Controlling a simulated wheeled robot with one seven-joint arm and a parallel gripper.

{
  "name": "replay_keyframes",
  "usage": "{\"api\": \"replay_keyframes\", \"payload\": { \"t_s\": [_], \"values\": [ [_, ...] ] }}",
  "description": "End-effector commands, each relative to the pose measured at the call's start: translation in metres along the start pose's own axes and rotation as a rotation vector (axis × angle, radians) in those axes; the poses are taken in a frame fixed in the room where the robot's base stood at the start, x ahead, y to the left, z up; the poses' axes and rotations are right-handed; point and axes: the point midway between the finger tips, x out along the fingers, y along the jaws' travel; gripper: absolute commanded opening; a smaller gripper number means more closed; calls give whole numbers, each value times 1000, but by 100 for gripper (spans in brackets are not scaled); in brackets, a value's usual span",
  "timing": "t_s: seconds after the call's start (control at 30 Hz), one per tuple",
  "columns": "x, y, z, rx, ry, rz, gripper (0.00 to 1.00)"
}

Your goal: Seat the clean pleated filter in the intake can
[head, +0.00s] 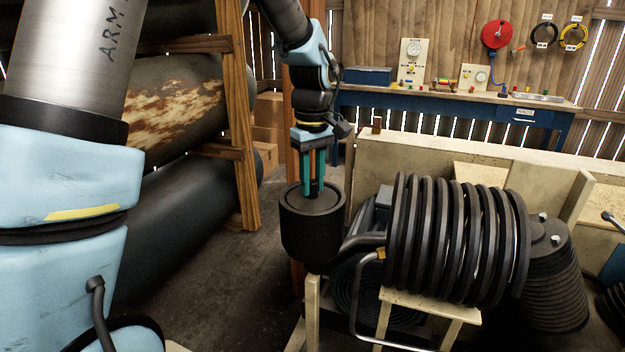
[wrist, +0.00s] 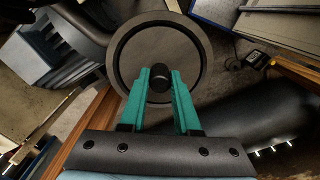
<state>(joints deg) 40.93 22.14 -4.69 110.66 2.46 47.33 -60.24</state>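The black, round intake can (head: 312,232) stands near the middle of the head view with a flat disc lid (head: 290,200) on top. In the wrist view the lid (wrist: 187,45) appears as a grey disc inside a dark rim. A small black knob (wrist: 160,77) stands at its centre. My gripper (head: 313,190) points straight down over the lid. Its two teal fingers, also seen in the wrist view (wrist: 160,75), sit on either side of the knob and appear shut on it. The inside of the can is hidden. I cannot identify the clean pleated filter in either view.
A black ribbed cylinder (head: 455,240) lies right of the can, joined by a pipe (head: 360,243). A pale wooden partition (head: 440,165) stands behind it. Large dark tanks on a wooden rack (head: 240,110) are at left. A blue workbench (head: 450,110) is at the back.

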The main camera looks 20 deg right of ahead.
Motion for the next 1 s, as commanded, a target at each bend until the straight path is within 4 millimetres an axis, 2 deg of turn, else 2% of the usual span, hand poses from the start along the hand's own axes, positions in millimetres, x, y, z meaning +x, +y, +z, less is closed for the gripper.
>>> {"api": "replay_keyframes", "payload": {
  "t_s": [0.03, 0.3, 0.53, 0.67, 0.77, 1.0],
  "values": [
    [-2, 0, 0, 0, 1, 1, 36],
    [-2, 0, 0, 0, 1, 1, 65],
    [-1, 0, 0, 0, 0, 0, 65],
    [-8, 1, -1, 0, 2, 3, 65],
    [-22, 1, 0, 0, 3, 5, 65],
    [-70, 2, -1, 1, 4, 6, 65]
  ]
}}
